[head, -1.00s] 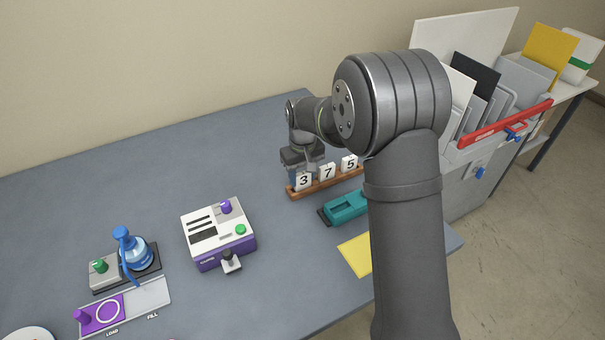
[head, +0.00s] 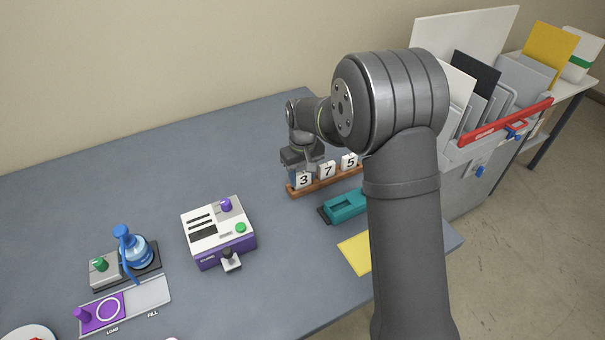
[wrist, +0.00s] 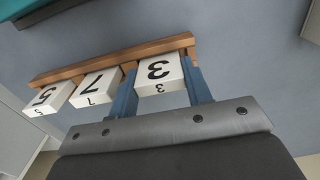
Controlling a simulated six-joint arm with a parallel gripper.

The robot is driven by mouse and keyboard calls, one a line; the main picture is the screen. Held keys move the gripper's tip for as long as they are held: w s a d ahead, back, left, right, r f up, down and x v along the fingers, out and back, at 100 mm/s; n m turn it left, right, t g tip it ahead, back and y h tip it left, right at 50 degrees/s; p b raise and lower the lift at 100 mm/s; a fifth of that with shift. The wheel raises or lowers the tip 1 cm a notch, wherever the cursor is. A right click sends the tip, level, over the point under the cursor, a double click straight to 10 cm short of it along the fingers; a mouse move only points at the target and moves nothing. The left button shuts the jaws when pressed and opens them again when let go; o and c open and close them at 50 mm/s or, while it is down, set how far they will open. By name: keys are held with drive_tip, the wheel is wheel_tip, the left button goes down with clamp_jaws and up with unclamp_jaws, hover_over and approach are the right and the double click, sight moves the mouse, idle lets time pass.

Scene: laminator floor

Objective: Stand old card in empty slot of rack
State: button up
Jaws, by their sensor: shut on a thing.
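A wooden rack (head: 322,186) stands on the grey table and carries white cards with the numbers 3, 7 and 5. It also shows in the wrist view (wrist: 112,59). My gripper (head: 301,171) is over the rack's left end in the head view. In the wrist view its blue fingers (wrist: 162,74) are shut on the 3 card (wrist: 160,80), one on each side. That card is at the rack. The 7 card (wrist: 98,88) and 5 card (wrist: 52,97) stand beside it. I cannot make out an empty slot.
A teal device (head: 346,206) lies just in front of the rack, and a yellow sheet (head: 355,254) is near the table's edge. A white and purple machine (head: 218,232) stands to the left. The back left of the table is clear.

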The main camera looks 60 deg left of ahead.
drive_tip(key=o, duration=1.4)
drive_tip(key=shift+r, duration=0.1)
drive_tip(key=shift+r, duration=3.65)
drive_tip(key=shift+f, duration=2.65)
